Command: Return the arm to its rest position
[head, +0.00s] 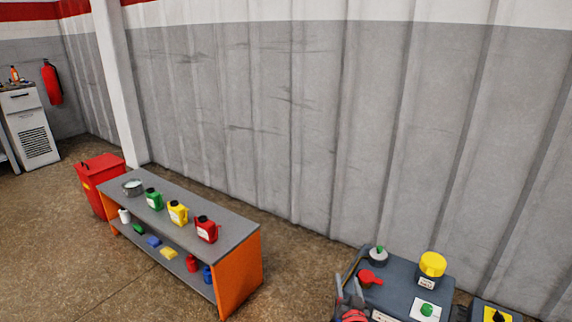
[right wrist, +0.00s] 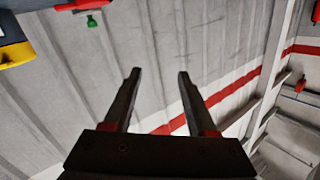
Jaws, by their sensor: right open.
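My right gripper (head: 349,286) shows at the bottom of the head view, with its two fingers pointing up and apart. It is beside the left edge of a dark grey control box (head: 398,294). In the right wrist view the same gripper (right wrist: 159,74) is open, with nothing between its fingers and the corrugated wall behind them. My left gripper is not in view.
The control box carries a red handle (head: 370,278), a yellow knob (head: 432,264) and a green button (head: 427,309). An orange-sided bench (head: 240,272) with several coloured jugs stands to the left. The grey wall (head: 300,120) runs behind; brown floor lies between.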

